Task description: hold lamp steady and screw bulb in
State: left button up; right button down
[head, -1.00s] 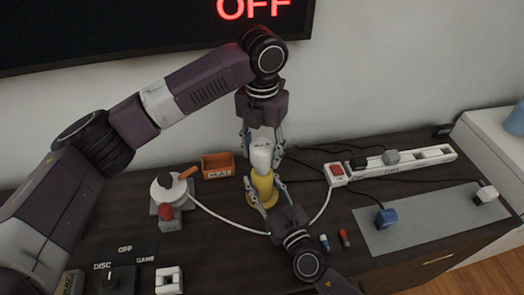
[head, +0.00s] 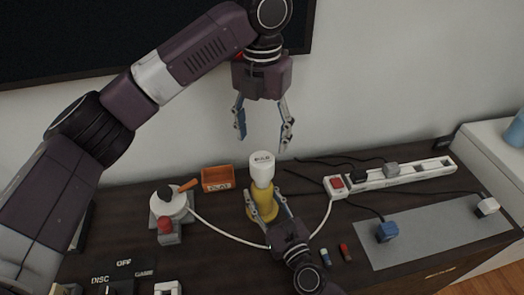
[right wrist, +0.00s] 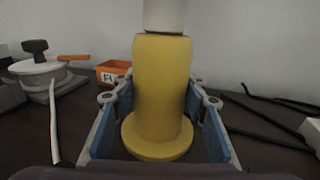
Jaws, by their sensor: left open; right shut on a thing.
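The yellow lamp (head: 262,203) stands upright on the dark table, and its flared base also shows in the right wrist view (right wrist: 160,100). The white bulb (head: 262,170) sits upright on top of the lamp; its lower part shows in the right wrist view (right wrist: 165,16). Whether it is threaded in, I cannot tell. My right gripper (head: 266,215) is shut on the lamp's yellow body from the front, with blue pads at both sides. My left gripper (head: 263,140) is open and empty, pointing down above the bulb and apart from it.
An orange bin (head: 216,179) stands behind left, near a white round device (head: 172,204) with an orange handle. A power strip (head: 400,174) lies behind right. A grey mat (head: 435,225) holds blue and white plugs. Two small cylinders lie right of my right gripper. Cables cross the table.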

pick_arm(q)
jog(key=shift+r, duration=1.1)
pick_arm(e)
jog(key=c, duration=1.1)
grip_release()
jog(key=shift+s, duration=0.1)
jog(key=v, duration=1.1)
jog(key=shift+s+d, duration=0.25)
jog(key=shift+s, duration=0.1)
